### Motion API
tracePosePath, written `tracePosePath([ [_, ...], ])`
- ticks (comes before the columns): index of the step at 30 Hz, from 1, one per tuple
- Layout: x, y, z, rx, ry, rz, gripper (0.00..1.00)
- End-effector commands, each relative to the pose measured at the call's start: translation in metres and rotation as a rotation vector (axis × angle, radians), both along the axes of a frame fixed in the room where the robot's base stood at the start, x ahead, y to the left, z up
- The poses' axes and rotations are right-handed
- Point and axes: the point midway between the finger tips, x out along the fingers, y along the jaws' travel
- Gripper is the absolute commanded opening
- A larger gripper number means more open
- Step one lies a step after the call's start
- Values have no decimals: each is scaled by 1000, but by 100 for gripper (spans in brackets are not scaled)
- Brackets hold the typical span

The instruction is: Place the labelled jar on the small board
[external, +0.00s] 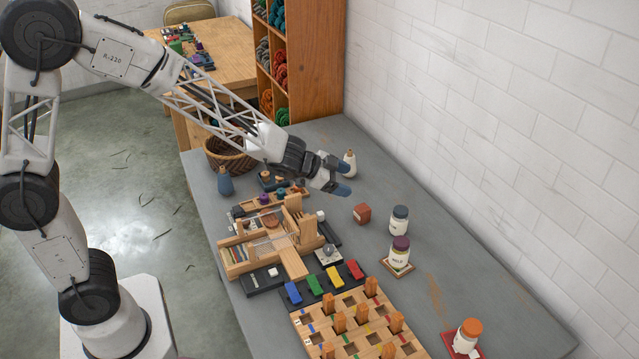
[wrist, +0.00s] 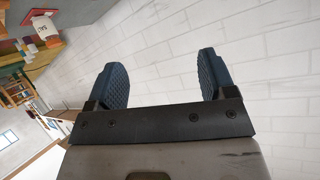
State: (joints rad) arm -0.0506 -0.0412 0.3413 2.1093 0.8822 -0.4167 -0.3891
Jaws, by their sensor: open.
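Three labelled jars stand along the right side of the grey table. A jar with a purple lid (external: 400,250) stands upright on a small wooden board (external: 397,268). Just behind it is a jar with a dark grey lid (external: 399,221), directly on the table. A jar with an orange lid (external: 466,336) is on a red board (external: 449,342) at the front right. One jar, its label reading SALT (wrist: 46,29), shows at the wrist view's top left. My gripper (external: 336,176) is open and empty above the table's back part, apart from all jars; its fingers (wrist: 162,74) face white wall.
A white bottle (external: 350,163) stands behind my gripper, a blue one (external: 225,182) by the basket (external: 228,150). A wooden peg board (external: 352,325) and a wooden loom-like fixture (external: 270,245) fill the middle. The brick wall bounds the right.

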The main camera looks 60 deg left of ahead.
Motion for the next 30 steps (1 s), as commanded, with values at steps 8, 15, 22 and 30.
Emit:
tracePosePath([
  [8,-64,28,47,76,85,208,77],
  [15,-133,44,72,104,205,354,77],
  [22,-209,50,87,100,348,458,77],
  [30,-305,43,93,65,543,519,77],
])
